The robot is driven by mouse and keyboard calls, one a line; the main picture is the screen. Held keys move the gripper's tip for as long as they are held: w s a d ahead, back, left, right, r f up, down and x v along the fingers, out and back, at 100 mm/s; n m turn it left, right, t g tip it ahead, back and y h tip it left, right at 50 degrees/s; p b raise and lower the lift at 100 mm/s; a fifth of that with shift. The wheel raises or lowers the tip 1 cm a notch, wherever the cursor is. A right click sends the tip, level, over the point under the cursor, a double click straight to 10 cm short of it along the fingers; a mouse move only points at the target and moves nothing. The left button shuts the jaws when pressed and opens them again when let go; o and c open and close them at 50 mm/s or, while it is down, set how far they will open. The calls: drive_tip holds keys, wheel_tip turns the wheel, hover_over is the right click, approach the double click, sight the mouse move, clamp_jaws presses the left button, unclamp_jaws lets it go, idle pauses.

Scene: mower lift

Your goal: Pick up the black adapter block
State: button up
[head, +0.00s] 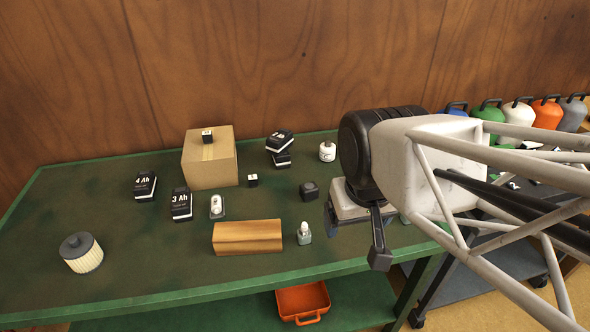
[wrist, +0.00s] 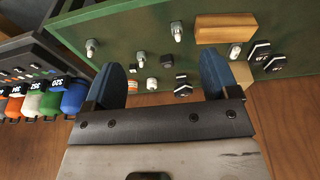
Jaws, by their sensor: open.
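The black adapter block (head: 309,190) looks like the small dark block with a rounded top, standing on the green bench behind and right of the wooden block. It also shows in the wrist view (wrist: 167,60), between the fingers in the picture but beyond them. My gripper (head: 355,238) is open and empty, to the right of the block and apart from it. In the wrist view the two blue fingers of my gripper (wrist: 161,62) are spread wide. My arm hides part of the bench's right side in the head view.
Near the block are a wooden block (head: 247,237), a spark plug in a holder (head: 304,232), a white bottle (head: 327,150) and stacked batteries (head: 280,148). A cardboard box (head: 209,163) stands further left. A small black cube (wrist: 134,69) is near the bottle.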

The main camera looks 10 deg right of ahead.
drive_tip(key=w+d+f+n+g+h, duration=0.1)
drive_tip(key=w+f+n+h, duration=0.15)
drive_tip(key=w, duration=0.35)
drive_tip(key=w+d+f+n+g+h, duration=0.1)
drive_tip(key=w+f+n+g, duration=0.15)
drive_tip(key=w, duration=0.35)
drive_tip(key=n+t+h, duration=0.3)
drive_tip(key=n+h, duration=0.7)
drive_tip(key=n, duration=0.5)
approach(303, 188)
drive_tip(key=x, duration=0.5)
drive_tip(key=shift+d+r, duration=0.1)
drive_tip(key=shift+r, duration=0.05)
drive_tip(key=shift+d+y, duration=0.1)
drive_tip(key=shift+y, duration=0.15)
drive_tip(key=shift+x, duration=1.25)
drive_tip(key=shift+x, duration=2.6)
drive_tip(key=shift+w, duration=0.1)
drive_tip(key=shift+c, duration=0.5)
